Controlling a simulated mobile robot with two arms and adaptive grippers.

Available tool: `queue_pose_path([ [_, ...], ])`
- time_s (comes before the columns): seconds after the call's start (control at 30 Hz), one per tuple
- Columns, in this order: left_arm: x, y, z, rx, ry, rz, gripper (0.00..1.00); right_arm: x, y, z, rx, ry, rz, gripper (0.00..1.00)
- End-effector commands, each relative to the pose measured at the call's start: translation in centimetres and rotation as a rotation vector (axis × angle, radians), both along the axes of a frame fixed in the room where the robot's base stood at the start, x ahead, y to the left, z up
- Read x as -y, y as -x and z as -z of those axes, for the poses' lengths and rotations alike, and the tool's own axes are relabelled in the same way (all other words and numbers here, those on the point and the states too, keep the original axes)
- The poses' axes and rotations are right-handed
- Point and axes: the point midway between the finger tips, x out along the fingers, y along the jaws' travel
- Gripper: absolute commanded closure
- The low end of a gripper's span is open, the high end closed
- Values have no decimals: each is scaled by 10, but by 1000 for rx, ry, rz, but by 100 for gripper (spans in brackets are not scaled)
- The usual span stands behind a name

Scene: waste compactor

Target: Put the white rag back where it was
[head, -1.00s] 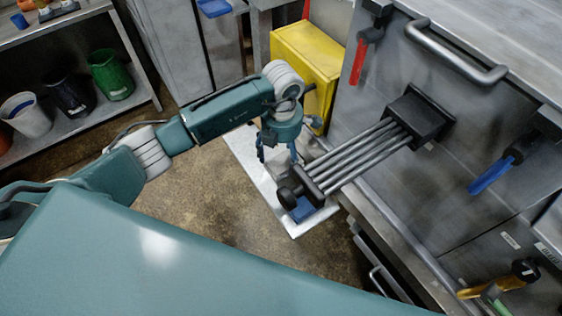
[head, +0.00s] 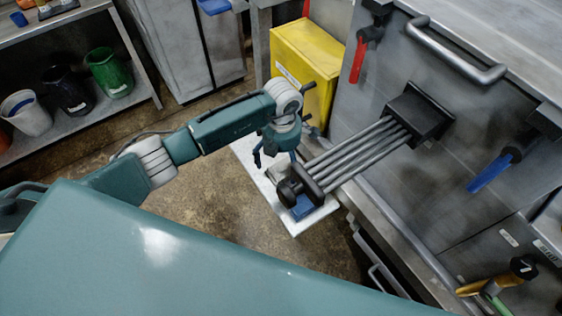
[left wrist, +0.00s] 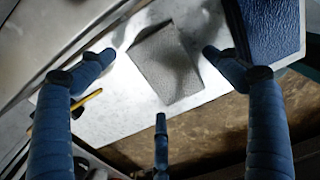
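A pale grey-white folded cloth, the white rag (left wrist: 166,66), lies on a light metal shelf (left wrist: 122,118) in the left wrist view. In the head view the rag (head: 279,172) is a small pale patch, partly hidden by my gripper and the dark bars. My left gripper (head: 277,157) hangs above it. In the left wrist view the fingers of this gripper (left wrist: 158,56) are spread wide, either side of the rag with a third finger below, and none is seen closed on it. My right gripper is not in view.
A blue flat item (head: 303,207) lies on the shelf beside the rag. Dark parallel bars (head: 362,157) with a round black end stick out over the shelf from the machine front. A yellow box (head: 306,62) stands behind my left arm. Open floor (head: 225,200) lies left of the shelf.

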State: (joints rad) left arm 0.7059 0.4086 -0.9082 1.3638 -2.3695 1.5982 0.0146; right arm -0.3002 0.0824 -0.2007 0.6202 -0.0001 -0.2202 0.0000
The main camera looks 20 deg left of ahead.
Motion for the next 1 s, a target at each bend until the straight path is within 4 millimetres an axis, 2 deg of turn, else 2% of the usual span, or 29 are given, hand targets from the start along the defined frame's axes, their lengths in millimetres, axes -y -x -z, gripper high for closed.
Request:
queue_pose_path([
  [0.2,0,0,-1,0,0,0,11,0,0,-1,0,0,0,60],
  [0.37,0,-1,-13,3,0,2,11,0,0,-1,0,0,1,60],
  [0.8,1,-2,-102,4,-1,1,11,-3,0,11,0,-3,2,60],
  [1.0,1,-2,-121,0,0,1,11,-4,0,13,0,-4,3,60],
])
